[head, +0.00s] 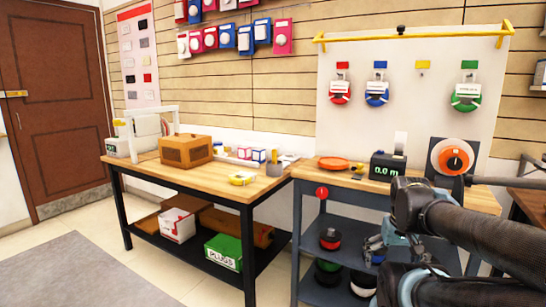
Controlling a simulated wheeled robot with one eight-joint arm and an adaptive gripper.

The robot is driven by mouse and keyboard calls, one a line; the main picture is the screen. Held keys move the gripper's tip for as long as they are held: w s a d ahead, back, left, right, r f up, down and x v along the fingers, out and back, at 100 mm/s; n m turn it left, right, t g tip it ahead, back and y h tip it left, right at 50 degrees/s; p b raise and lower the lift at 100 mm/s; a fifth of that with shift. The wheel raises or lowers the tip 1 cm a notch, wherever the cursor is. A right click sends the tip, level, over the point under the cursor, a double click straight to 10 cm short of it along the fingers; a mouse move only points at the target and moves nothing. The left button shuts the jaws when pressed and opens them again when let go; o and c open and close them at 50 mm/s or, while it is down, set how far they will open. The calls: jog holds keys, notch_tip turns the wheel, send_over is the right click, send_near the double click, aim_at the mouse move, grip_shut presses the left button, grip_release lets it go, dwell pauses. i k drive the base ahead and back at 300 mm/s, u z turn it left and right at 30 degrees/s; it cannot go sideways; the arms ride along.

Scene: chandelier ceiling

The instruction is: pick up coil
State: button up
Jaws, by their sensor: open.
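Red (340,93), blue (377,94) and green (467,97) packaged coils hang on a white panel. A bare hook sits under a yellow tag (423,64) between the blue and green ones. A small yellow and white coil-like item (242,179) lies on the front of the wooden table. I cannot tell which coil the task means. My gripper (374,243) is open and appears empty, in front of the grey cart at the lower right. It is well right of the yellow item and below the hanging coils. My arm partly hides its fingers.
The wooden table (228,190) holds a brown box (186,151) and small boxes. Floor is clear at the lower left.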

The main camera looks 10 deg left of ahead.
aim_at(241, 179)
jog(key=u, duration=0.3)
jog(key=k, duration=0.9)
jog(key=u, duration=1.35)
jog(key=i, duration=1.65)
